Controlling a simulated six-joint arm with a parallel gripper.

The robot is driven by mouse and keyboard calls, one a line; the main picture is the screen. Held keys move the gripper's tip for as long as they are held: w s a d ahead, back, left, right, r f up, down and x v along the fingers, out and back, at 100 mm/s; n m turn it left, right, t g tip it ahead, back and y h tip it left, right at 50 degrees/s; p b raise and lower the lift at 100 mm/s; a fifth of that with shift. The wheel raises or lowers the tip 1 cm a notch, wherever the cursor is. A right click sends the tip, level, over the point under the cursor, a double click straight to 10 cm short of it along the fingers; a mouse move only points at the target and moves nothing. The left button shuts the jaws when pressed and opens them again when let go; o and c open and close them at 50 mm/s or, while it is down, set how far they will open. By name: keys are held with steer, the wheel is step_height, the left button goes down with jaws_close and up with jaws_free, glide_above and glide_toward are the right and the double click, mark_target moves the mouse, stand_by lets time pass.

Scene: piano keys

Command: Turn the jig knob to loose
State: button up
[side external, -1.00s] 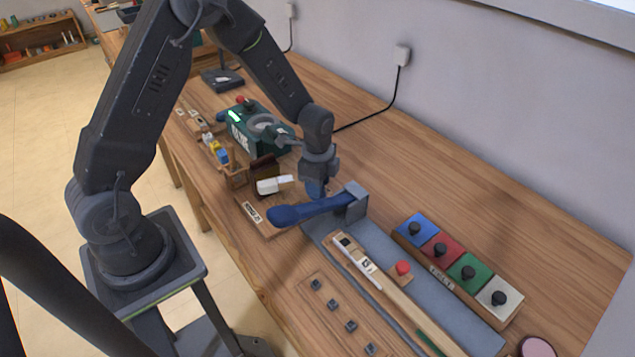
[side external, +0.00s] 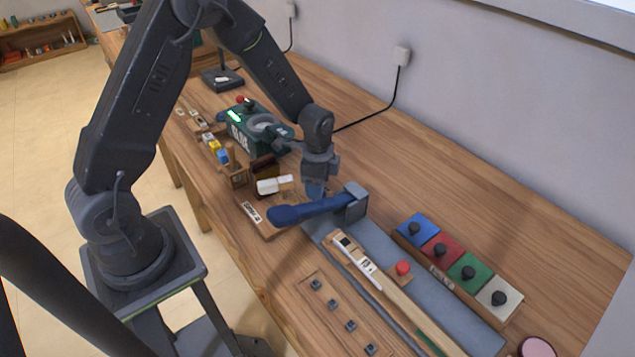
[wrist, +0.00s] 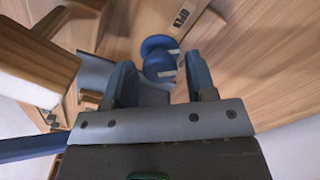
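A round blue knob (wrist: 160,60) with pale marks shows in the wrist view, beyond and between the two fingers. My gripper (wrist: 162,85) is open, with visible gaps between the fingers and the knob. In the side view my gripper (side external: 315,188) points down beside the grey end bracket (side external: 355,203) of the jig. A long blue handle (side external: 305,211) extends left from that bracket. The jig's grey-blue bed (side external: 450,300) carries a long wooden key (side external: 385,284). The knob cannot be made out clearly in the side view.
A rack with blue, red, green and white pads (side external: 468,270) lies to the right. A green box (side external: 250,125) and small wooden holders stand behind-left.

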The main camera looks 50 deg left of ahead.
steer(key=shift+o, duration=0.7)
step_height(320, 180, up, 14)
steer(key=shift+f, duration=0.1)
steer(key=w+f+n+g, duration=0.1)
steer(key=w+n+g, duration=0.45)
steer(key=n, duration=0.35)
steer(key=shift+t+y, duration=0.3)
steer(key=shift+t, duration=0.25)
steer(key=x, duration=1.3)
steer(key=shift+s+d+f, duration=0.1)
steer(key=shift+d+f, duration=0.3)
steer(key=shift+c, duration=0.3)
